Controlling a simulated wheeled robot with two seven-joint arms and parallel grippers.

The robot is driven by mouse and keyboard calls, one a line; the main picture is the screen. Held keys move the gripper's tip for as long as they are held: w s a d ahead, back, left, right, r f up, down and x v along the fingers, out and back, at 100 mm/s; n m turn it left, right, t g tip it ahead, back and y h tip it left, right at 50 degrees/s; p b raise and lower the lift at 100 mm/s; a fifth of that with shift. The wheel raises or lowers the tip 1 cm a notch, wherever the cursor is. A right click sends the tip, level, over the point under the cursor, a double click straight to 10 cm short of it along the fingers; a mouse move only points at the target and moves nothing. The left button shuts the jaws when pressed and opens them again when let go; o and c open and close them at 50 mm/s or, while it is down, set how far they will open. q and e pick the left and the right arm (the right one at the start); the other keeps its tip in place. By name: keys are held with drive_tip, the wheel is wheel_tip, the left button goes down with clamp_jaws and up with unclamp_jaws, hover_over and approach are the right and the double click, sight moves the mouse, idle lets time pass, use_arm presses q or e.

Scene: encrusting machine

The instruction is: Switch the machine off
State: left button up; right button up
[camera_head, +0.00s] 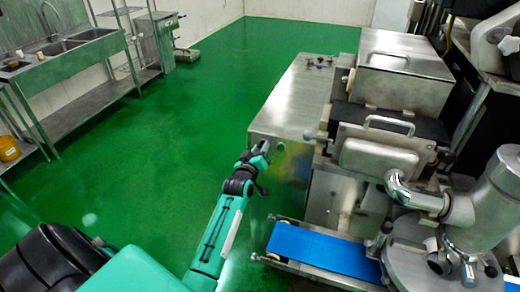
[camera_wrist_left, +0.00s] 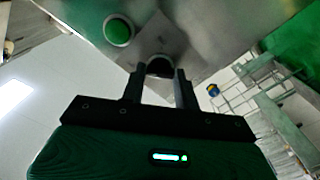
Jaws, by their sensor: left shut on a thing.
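The steel encrusting machine (camera_head: 290,95) fills the middle and right of the head view. My left gripper (camera_head: 262,148) is at the side of its cabinet; the arm comes up from below. In the left wrist view, my left gripper (camera_wrist_left: 160,82) is shut on a dark switch knob (camera_wrist_left: 159,67) on the steel panel (camera_wrist_left: 195,40). The fingers hide part of the knob, and I cannot tell which way it is turned. A round green button (camera_wrist_left: 118,30) is on the same panel, apart from the fingers. My right gripper is not in view.
A blue conveyor belt (camera_head: 318,250) sticks out of the machine close to the right of my left arm. A steel sink bench (camera_head: 75,60) and a yellow bucket (camera_head: 9,149) are at the far left. The green floor (camera_head: 150,130) between is clear.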

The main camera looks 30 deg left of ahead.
use_arm(q)
drive_tip(key=shift+n, duration=0.5)
drive_tip(key=o, duration=1)
drive_tip(key=shift+s, duration=0.1)
drive_tip(key=b+v, duration=0.4)
drive_tip(key=v, duration=0.9)
drive_tip(key=shift+s+d, duration=0.15)
drive_tip(key=shift+s, duration=0.15)
